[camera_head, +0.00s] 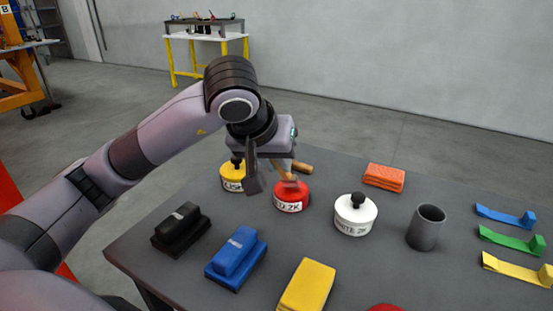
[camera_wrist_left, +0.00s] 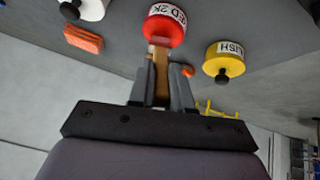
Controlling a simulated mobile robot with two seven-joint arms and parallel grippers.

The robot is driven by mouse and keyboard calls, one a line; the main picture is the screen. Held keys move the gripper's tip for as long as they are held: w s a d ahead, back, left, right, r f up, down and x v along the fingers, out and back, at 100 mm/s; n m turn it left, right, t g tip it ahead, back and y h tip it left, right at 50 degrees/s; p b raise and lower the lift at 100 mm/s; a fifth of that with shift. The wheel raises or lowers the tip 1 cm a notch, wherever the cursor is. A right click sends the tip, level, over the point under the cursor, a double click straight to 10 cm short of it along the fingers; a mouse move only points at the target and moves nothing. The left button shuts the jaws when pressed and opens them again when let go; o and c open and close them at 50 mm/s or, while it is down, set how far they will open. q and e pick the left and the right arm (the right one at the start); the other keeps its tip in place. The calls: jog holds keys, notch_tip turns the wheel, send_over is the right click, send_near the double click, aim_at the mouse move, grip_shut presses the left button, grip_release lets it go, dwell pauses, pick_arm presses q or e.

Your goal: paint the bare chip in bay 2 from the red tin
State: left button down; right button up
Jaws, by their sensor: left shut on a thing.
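The red tin (camera_head: 291,196) stands on the grey table with its label facing front; it also shows in the left wrist view (camera_wrist_left: 164,30). No black knob shows on it, unlike the other tins. My left gripper (camera_wrist_left: 161,75) is shut on a wooden-handled tool (camera_wrist_left: 161,88), which looks like a brush. In the head view the left gripper (camera_head: 269,178) is just above and behind the red tin, and the wooden handle slants beside it. The tool's tip is hidden, so I cannot tell if it is inside the tin. The bare chip and bay 2 are not in view. My right gripper is not in view.
A yellow tin (camera_head: 232,177) and a white tin (camera_head: 355,214) flank the red one. An orange block (camera_head: 384,177), a grey cup (camera_head: 426,227), black (camera_head: 181,229), blue (camera_head: 236,257) and yellow (camera_head: 308,287) blocks, and coloured strips (camera_head: 511,239) stand around the table.

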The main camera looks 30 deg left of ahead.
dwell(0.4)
pick_arm(q)
jog(key=shift+r+p, duration=2.5)
jog(key=shift+r, duration=1)
jog(key=shift+f, duration=0.1)
